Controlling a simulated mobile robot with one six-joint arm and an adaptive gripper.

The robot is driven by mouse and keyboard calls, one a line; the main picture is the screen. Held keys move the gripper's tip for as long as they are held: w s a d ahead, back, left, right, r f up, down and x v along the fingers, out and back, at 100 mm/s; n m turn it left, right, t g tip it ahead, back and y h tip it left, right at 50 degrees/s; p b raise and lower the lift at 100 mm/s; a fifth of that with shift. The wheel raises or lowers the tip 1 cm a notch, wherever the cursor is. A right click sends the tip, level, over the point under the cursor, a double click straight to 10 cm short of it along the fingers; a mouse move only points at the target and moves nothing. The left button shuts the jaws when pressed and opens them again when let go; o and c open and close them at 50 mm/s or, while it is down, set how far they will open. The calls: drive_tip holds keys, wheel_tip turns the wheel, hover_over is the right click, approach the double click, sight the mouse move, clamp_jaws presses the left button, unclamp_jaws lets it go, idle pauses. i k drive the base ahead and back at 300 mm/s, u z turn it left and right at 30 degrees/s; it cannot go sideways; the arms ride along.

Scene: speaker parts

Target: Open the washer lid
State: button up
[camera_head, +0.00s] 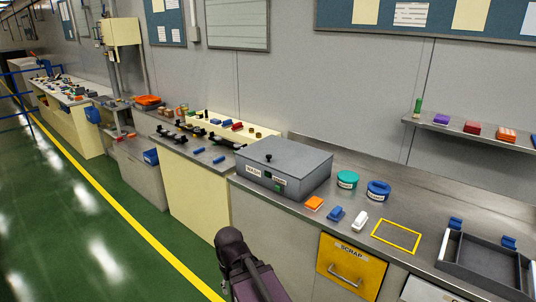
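The washer (286,175) is a grey metal box on the steel counter, in the middle of the camera_head view. Its flat lid (284,156) lies down on the box, closed. A small black knob (268,157) stands on the lid near its left front edge. The front face carries a "WASH" label (254,171), a second small label and a green button (278,188). Part of my own arm (245,262), dark and purplish, rises from the bottom edge, in front of the counter and below the washer. My gripper cannot be made out in this view.
Teal (347,180) and blue (378,191) round containers stand right of the washer. Small orange, blue and white parts lie in front of them. A yellow outlined square (396,236), a grey tray (483,259) and a yellow scrap drawer (350,265) are farther right. A wall shelf (455,126) hangs above.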

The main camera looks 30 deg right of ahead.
sight(294, 159)
drive_tip(key=z, duration=0.05)
drive_tip(key=i, duration=1.35)
drive_tip(key=z, duration=1.8)
drive_tip(key=k, duration=0.45)
drive_tip(key=z, duration=0.25)
